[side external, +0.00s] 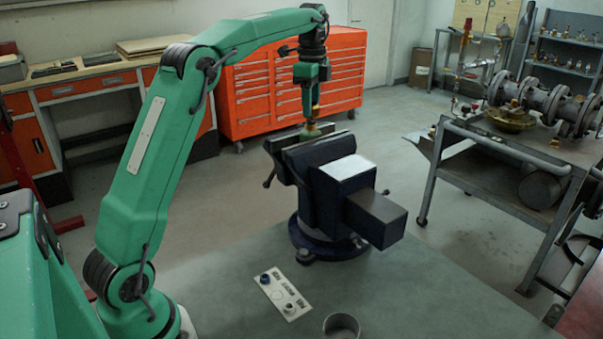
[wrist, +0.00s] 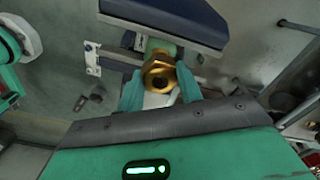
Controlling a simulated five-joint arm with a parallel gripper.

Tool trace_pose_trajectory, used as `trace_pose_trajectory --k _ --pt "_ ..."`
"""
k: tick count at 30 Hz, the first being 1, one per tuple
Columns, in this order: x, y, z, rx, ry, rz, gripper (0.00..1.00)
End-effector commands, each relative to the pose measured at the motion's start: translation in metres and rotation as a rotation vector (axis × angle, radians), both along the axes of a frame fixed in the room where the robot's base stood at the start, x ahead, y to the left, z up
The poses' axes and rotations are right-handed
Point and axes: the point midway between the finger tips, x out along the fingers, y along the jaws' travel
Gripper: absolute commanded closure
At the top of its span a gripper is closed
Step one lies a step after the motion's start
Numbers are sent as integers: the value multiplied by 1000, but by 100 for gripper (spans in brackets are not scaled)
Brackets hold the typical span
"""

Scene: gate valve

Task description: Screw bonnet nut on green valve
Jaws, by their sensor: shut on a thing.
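The brass bonnet nut (wrist: 158,76) sits between the two teal fingers of my gripper (wrist: 160,88) in the wrist view. The gripper is shut on it. The green valve (wrist: 153,45) shows just beyond the nut, partly hidden by it. In the side view my gripper (side external: 312,104) points down over the vise, with a small bit of brass at its tips. The green valve (side external: 310,130) stands at the vise jaws below. Nut and valve look in line, but I cannot tell whether the threads engage.
The dark blue vise (side external: 318,192) stands on the grey bench (side external: 240,300); its jaw (wrist: 165,22) is close to my fingers. A labelled plate (side external: 283,293) with knobs and a metal cup (side external: 341,325) are at the bench front. A cart (side external: 500,160) with pipework is at right.

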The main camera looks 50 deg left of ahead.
Motion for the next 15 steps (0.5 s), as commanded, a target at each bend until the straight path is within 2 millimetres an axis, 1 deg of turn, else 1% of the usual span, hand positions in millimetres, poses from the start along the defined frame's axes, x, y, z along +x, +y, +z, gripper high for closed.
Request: trace_pose_trajectory --k 15 --pt "0 0 -7 0 0 0 90"
